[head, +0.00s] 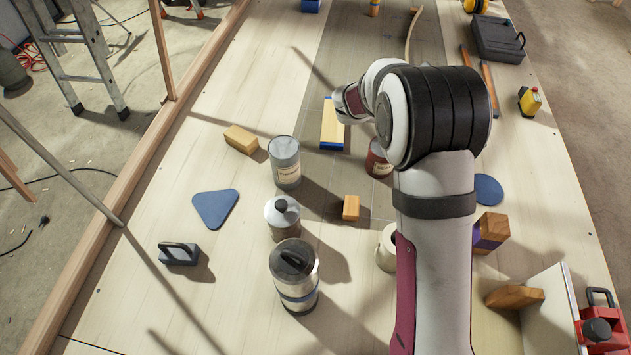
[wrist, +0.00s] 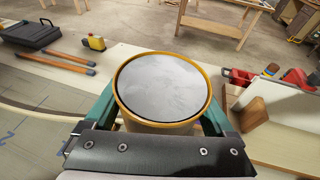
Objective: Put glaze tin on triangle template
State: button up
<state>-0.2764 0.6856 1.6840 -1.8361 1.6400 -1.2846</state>
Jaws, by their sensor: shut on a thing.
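The triangle template (head: 215,208) is a flat blue rounded triangle lying bare on the table, left of centre in the head view. In the wrist view, my gripper (wrist: 160,112) has its green fingers on both sides of a round tin with a gold rim and grey top, which I take as the glaze tin (wrist: 162,88). The gripper is shut on it. The tin's label does not show. In the head view my arm hides the gripper and this tin.
A grey labelled tin (head: 285,162), a cone-topped can (head: 282,217) and a dark-lidded canister (head: 294,275) stand right of the template. A wood block (head: 241,139) lies above it, a handled block (head: 179,254) below. A red tin (head: 377,160) stands beside my arm.

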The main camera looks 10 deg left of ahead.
jog(key=w+a+n+t+y, duration=0.1)
jog(key=a+n+t+y, duration=0.45)
jog(key=a, duration=0.95)
jog(key=a+n+t+y, duration=0.5)
jog(key=a+n, duration=0.2)
jog(key=a, duration=0.8)
jog(key=s+a+n+y, duration=0.4)
jog(key=s+a+y, duration=0.2)
jog(key=a, duration=0.5)
jog(key=s+a+f, duration=0.1)
jog(key=a+f, duration=0.2)
jog(key=f, duration=0.2)
jog(key=s+a+f, duration=0.1)
jog(key=a+f, duration=0.3)
jog(key=f, duration=0.2)
jog(key=s+a+f, duration=0.1)
jog(key=a+f, duration=0.3)
jog(key=f, duration=0.1)
jog(key=shift+s+f, duration=0.3)
jog(key=shift+f, duration=0.15)
